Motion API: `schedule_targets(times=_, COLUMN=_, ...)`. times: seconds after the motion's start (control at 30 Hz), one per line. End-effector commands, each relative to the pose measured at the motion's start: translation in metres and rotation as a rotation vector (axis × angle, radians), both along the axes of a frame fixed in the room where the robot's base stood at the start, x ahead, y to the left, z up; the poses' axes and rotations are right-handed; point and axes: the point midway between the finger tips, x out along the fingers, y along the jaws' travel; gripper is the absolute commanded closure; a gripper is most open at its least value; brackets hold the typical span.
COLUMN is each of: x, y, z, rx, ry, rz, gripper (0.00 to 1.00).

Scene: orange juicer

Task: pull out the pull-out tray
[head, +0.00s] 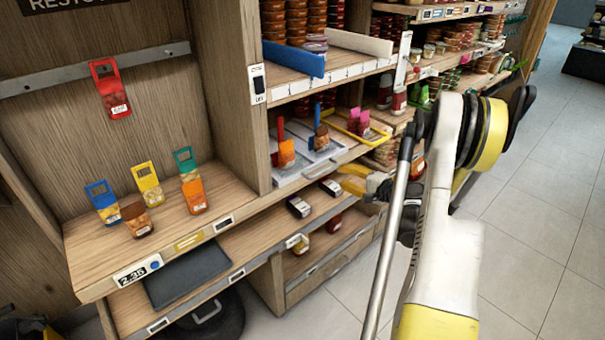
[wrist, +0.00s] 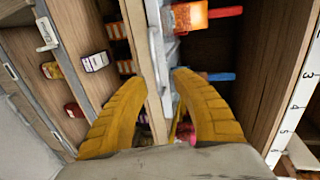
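The pull-out tray (head: 286,179) is pale grey and sits in the middle shelf bay in the head view, with a handle along its front edge. It holds orange and pink packs with red and blue parts. In the wrist view, its grey front and handle (wrist: 156,48) show beyond my fingertips. My gripper (head: 343,178) has yellow fingers and is at the tray's front, near the right end of its handle. In the wrist view, the fingers of my gripper (wrist: 166,72) are apart, one on each side of the tray's front edge. I cannot tell whether they touch it.
A wooden shelf board (wrist: 138,35) runs beside the tray front in the wrist view. Small boxes (head: 299,207) stand on the shelf below. A yellow-rimmed tray (head: 383,136) is just right of the tray. The tiled floor (head: 545,215) at right is clear.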

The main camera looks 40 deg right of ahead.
Motion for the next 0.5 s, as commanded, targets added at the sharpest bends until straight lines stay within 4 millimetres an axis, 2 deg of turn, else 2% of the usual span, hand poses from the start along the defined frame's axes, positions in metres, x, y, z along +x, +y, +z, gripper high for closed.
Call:
schedule_targets(times=0.03, x=-0.006, y=-0.010, z=-0.007, rx=0.015, ry=-0.018, rz=-0.017, gripper=0.67)
schedule_targets(times=0.1, x=-0.010, y=-0.017, z=-0.012, rx=0.029, ry=-0.035, rz=-0.030, gripper=0.67)
schedule_targets(times=0.23, x=-0.006, y=-0.020, z=-0.016, rx=0.037, ry=-0.046, rz=-0.035, gripper=0.67)
schedule_targets(times=0.37, x=0.014, y=-0.017, z=-0.021, rx=0.037, ry=-0.045, rz=-0.032, gripper=0.67)
schedule_targets(times=0.5, x=0.042, y=-0.015, z=-0.028, rx=0.037, ry=-0.044, rz=-0.032, gripper=0.67)
